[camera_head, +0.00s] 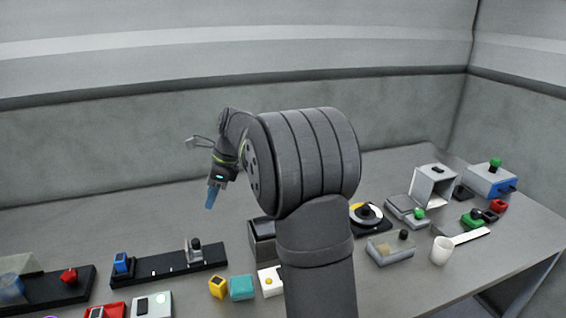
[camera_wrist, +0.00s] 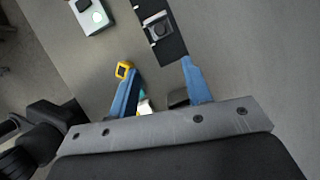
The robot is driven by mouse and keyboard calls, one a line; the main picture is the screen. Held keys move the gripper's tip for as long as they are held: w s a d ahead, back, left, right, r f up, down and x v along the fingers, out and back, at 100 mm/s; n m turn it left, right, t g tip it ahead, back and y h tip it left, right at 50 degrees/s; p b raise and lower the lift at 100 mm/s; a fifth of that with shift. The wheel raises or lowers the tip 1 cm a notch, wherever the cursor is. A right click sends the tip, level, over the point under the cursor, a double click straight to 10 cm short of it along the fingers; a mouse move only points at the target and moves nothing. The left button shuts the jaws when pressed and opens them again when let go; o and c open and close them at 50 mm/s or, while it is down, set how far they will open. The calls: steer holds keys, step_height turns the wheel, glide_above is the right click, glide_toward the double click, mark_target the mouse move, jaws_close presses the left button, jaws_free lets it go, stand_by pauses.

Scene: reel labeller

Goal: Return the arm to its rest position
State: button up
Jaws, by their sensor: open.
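My gripper (camera_head: 211,198) hangs above the back left of the table in the head view, with its blue fingers pointing down. In the wrist view my gripper (camera_wrist: 160,85) shows its two blue fingers spread apart with nothing held between them. My arm's thick links fill the middle of the head view and hide part of the table behind them.
The grey table (camera_head: 150,225) holds a black slide rail (camera_head: 170,267), a yellow block (camera_head: 217,287), a teal block (camera_head: 241,287), a round dial (camera_head: 367,215), a white cup (camera_head: 441,250) and a blue box (camera_head: 492,181). The table's back left is clear.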

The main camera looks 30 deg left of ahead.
mark_target(197, 241)
steer(key=x, duration=1.7)
steer(key=shift+w, duration=0.1)
steer(key=shift+w+d, duration=0.15)
steer(key=shift+d, duration=0.1)
